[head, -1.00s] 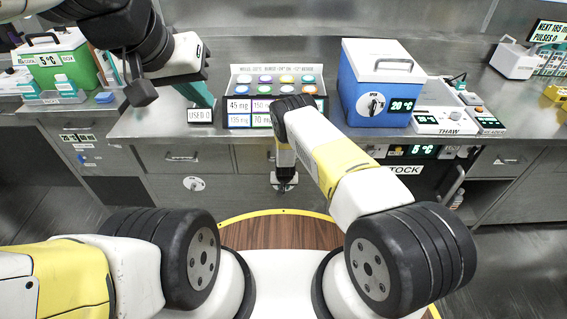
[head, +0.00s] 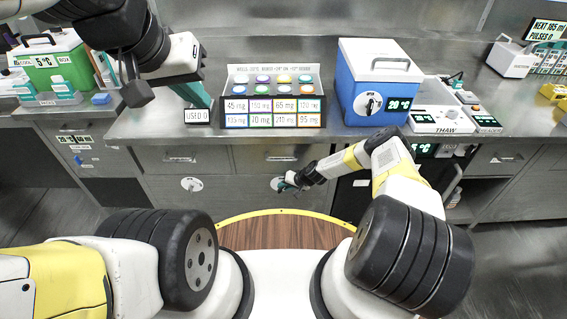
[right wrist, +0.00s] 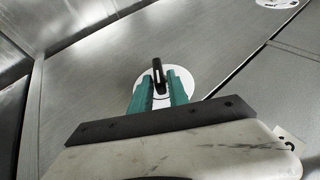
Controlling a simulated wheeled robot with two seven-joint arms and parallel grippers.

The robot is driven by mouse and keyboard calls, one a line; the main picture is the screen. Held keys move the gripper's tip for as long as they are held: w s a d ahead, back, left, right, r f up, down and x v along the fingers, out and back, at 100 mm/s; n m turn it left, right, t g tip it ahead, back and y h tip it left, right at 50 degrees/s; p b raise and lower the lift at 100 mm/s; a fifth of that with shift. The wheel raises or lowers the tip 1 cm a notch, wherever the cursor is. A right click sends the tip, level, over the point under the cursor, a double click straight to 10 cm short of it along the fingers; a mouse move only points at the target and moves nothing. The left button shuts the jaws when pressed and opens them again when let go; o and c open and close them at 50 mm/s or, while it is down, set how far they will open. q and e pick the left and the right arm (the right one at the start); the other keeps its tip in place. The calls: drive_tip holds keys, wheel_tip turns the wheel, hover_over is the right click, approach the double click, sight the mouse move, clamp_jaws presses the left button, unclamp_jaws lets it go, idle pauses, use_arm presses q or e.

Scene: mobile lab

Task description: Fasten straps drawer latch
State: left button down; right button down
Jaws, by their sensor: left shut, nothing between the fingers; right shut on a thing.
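In the head view, a round white latch (head: 275,184) is on the right one of two grey drawer fronts under the counter. My right gripper (head: 287,184) is at this latch. In the right wrist view, the white latch disc (right wrist: 189,84) has a black lever (right wrist: 157,72) that stands between the teal fingers of my right gripper (right wrist: 159,88), shut on it. The lever's lower part is hidden by the fingers. The drawer's name label cannot be read. My left gripper (head: 200,96) is shut and empty above the counter at the left.
A second drawer latch (head: 192,184) is to the left. On the counter stand a rack of labelled vials (head: 274,75), a "USED 0" display (head: 198,116), a blue cooler (head: 377,95) and a THAW unit (head: 437,121). A green box (head: 55,64) is at far left.

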drive_tip(key=shift+s+f+y, duration=0.1)
drive_tip(key=shift+y, duration=0.2)
idle(0.4)
drive_tip(key=c, duration=1.4)
unclamp_jaws()
drive_tip(key=shift+c, duration=0.2)
drive_tip(key=shift+d, duration=0.1)
drive_tip(key=shift+d+r, duration=0.2)
drive_tip(key=shift+r, duration=0.15)
drive_tip(key=v, duration=0.7)
drive_tip(key=shift+s, duration=0.1)
